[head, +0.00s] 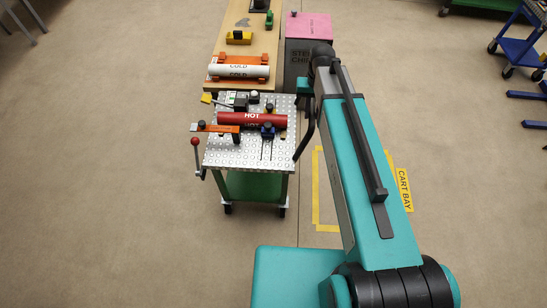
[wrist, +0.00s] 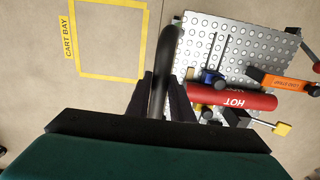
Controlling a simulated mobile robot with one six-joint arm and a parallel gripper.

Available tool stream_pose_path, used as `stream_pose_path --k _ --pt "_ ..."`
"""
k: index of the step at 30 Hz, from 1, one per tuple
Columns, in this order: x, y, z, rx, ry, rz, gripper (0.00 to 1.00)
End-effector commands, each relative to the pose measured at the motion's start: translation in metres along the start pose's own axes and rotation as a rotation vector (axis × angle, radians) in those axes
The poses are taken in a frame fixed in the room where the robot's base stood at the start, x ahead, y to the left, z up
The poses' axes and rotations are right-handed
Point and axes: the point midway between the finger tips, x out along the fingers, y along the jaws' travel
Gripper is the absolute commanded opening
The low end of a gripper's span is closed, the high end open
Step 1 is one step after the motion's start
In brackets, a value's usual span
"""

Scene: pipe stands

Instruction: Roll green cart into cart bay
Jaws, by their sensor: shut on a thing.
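The green cart (head: 254,187) stands on casters left of my arm, with a perforated metal top that also shows in the wrist view (wrist: 262,48). A red HOT pipe (head: 252,119) lies on its top, and it shows in the wrist view (wrist: 235,98). My gripper (wrist: 160,92) is shut on the cart's black handle bar (wrist: 165,55) at the cart's right side. The cart bay (head: 316,198) is a yellow floor outline right of the cart, partly hidden by my arm. The bay looks empty in the wrist view (wrist: 77,40).
A wooden bench (head: 263,45) with a white COLD pipe (head: 238,71) stands just behind the cart. A pink-topped box (head: 308,26) is beside the bench. A blue cart (head: 522,48) is at the far right. The floor in front and left is clear.

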Motion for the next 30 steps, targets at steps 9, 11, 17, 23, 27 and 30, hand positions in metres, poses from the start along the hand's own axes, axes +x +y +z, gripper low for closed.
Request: stream_pose_path --k 9,11,17,23,27,30 --pt "-0.001 0.015 -0.001 0.002 0.003 0.001 0.00" --pt "0.000 0.018 -0.001 0.002 0.003 0.001 0.00" --pt "0.000 0.028 -0.001 0.002 0.003 0.001 0.00" --pt "0.000 0.036 -0.001 0.002 0.003 0.001 0.00" --pt "0.000 0.043 -0.001 0.002 0.003 0.001 0.00" --pt "0.000 0.048 -0.001 0.002 0.003 0.001 0.00"
